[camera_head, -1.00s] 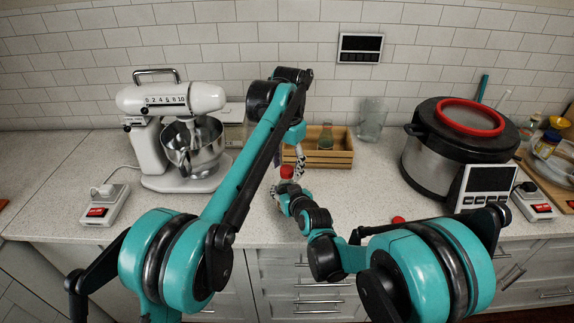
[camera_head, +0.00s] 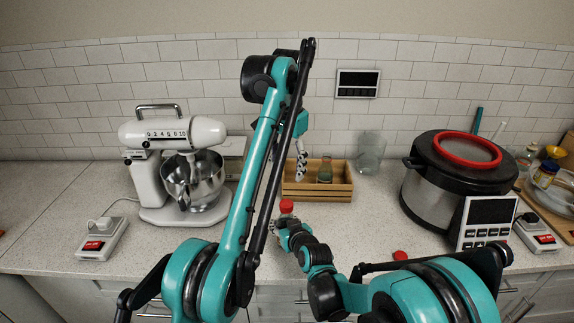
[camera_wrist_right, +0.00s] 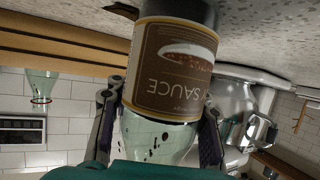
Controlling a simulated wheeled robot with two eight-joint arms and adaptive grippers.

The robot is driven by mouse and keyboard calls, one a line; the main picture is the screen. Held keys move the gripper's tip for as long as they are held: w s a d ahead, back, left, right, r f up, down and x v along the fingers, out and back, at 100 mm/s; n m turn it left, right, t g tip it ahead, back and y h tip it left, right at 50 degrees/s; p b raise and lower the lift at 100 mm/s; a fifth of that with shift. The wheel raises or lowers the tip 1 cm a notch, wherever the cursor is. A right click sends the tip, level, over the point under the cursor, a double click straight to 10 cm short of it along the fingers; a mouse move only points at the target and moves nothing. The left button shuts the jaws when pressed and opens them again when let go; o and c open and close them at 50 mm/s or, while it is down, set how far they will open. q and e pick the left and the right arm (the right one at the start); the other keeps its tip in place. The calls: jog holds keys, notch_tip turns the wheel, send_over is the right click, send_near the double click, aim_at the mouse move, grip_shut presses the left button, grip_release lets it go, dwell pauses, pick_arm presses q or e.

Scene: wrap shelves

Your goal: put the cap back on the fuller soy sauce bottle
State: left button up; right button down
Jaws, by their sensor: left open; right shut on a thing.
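A soy sauce bottle (camera_wrist_right: 172,65) with a brown label is shut in my right gripper (camera_wrist_right: 158,128); the right wrist view shows it upside down, dark sauce at its base and clear glass toward the neck. In the head view my right gripper (camera_head: 284,230) is near the counter front, and a red cap (camera_head: 286,206) sits at the top of the held bottle. Whether it is fully seated I cannot tell. My left gripper (camera_head: 300,172) is open, above and behind that cap, apart from it. A second red cap (camera_head: 400,255) lies near the counter's front edge.
A wooden crate (camera_head: 335,190) behind holds a greenish glass bottle (camera_head: 325,170). A stand mixer (camera_head: 165,135) stands left, a large cooker (camera_head: 430,190) right. A clear glass jar (camera_head: 370,152) stands by the wall.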

jog(key=c, duration=0.7)
grip_release()
jog(key=v, duration=1.2)
jog(key=shift+d, duration=0.1)
